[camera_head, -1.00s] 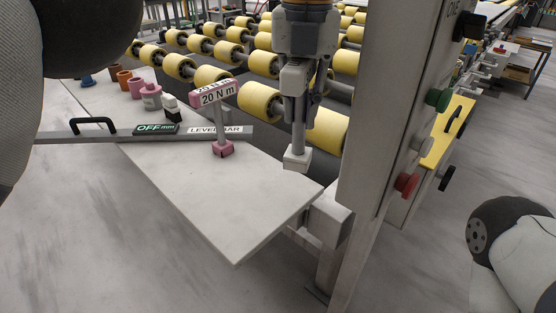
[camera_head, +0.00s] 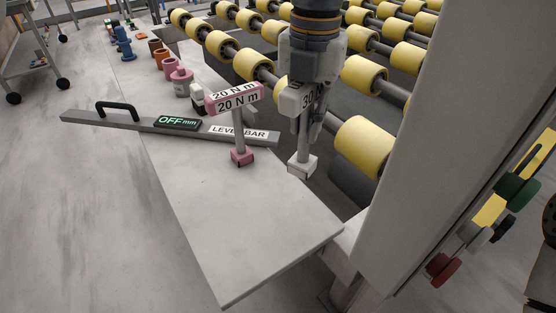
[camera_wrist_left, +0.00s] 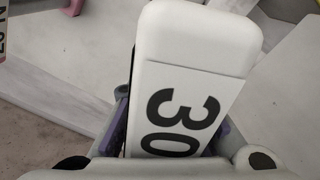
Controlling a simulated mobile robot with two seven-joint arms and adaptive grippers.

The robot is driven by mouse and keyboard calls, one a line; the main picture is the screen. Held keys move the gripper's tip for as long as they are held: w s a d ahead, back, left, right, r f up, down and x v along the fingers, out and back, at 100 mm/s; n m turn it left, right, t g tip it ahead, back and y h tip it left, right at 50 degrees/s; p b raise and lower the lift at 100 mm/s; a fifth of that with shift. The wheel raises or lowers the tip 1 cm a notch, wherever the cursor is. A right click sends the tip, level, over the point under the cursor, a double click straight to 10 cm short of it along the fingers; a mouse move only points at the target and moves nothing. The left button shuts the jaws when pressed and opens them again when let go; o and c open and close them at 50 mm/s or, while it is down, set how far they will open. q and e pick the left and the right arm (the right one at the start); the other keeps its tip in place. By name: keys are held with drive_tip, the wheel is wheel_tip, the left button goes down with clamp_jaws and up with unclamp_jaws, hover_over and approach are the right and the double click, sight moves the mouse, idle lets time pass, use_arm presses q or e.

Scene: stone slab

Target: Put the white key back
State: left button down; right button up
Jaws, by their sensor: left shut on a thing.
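The white key (camera_head: 303,165) has a white head marked 30, a grey shaft and a white foot. My left gripper (camera_head: 314,112), pointing down, is shut on it near the head. The foot hangs by the right edge of the stone slab (camera_head: 250,225); I cannot tell its height above the slab. In the left wrist view, the white head (camera_wrist_left: 195,50) fills the middle between the purple fingers. A pink key (camera_head: 238,103) marked 20 N m stands upright on the slab, left of the white key. My right gripper is out of view.
A grey level bar (camera_head: 215,131) lies across the slab, behind the pink key. Pink, orange and blue pieces (camera_head: 155,48) stand farther back. Yellow rollers (camera_head: 365,148) run along the right. A grey post (camera_head: 420,150) with coloured knobs stands at right. The slab's front is clear.

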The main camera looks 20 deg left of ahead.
use_arm(q)
drive_tip(key=s+a+f, duration=0.2)
drive_tip(key=a+f, duration=0.1)
drive_tip(key=f, duration=0.5)
drive_tip(key=shift+a+f+p, duration=0.3)
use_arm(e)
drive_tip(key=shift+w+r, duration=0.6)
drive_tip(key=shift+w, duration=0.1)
use_arm(q)
drive_tip(key=shift+s+f, duration=0.1)
drive_tip(key=c, duration=1.5)
unclamp_jaws()
wheel_tip(320, 180, up, 12)
drive_tip(key=shift+r, duration=0.15)
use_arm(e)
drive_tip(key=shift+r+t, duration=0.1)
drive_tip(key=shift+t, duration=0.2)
